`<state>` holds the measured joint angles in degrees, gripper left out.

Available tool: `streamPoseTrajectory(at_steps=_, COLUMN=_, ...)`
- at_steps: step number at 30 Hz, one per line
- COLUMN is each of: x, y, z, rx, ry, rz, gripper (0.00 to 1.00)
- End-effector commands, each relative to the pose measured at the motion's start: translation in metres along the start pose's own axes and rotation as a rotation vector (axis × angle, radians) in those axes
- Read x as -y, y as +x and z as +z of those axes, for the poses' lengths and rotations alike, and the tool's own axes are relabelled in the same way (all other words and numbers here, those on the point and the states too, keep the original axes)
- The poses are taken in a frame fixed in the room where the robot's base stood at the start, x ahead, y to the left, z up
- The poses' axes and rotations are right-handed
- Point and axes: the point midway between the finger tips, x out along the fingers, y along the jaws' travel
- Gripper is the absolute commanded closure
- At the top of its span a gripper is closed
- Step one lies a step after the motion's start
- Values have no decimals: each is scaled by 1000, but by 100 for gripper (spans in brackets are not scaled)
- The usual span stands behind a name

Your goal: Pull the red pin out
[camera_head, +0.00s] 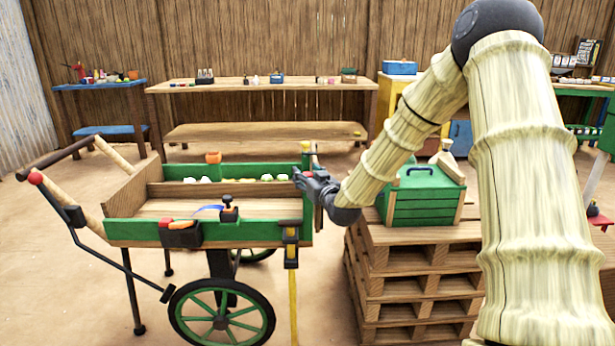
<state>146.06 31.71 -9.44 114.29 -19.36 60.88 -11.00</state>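My gripper (303,177) is at the right end of the green and wooden cart (125,231), beside the yellow-topped post at its corner. A small bit of red, perhaps the red pin (310,174), shows at the gripper's fingers. The rest of it is hidden by the fingers, and I cannot tell whether they are shut on it. A red knob (36,178) tops a black lever at the cart's left side.
A green box (422,195) stands on stacked wooden pallets (415,285) right of the cart. My arm crosses above them. A long wooden bench (225,87) and a blue table (97,87) stand behind. The floor at lower left is clear.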

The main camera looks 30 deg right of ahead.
Motion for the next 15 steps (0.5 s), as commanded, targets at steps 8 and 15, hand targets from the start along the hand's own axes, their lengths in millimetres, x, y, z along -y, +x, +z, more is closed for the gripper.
streamPoseTrajectory(at_steps=8, x=0, y=0, z=0, rx=0, ry=0, rz=0, gripper=100)
streamPoseTrajectory(at_steps=15, x=0, y=0, z=-6, rx=0, ry=0, rz=0, gripper=100)
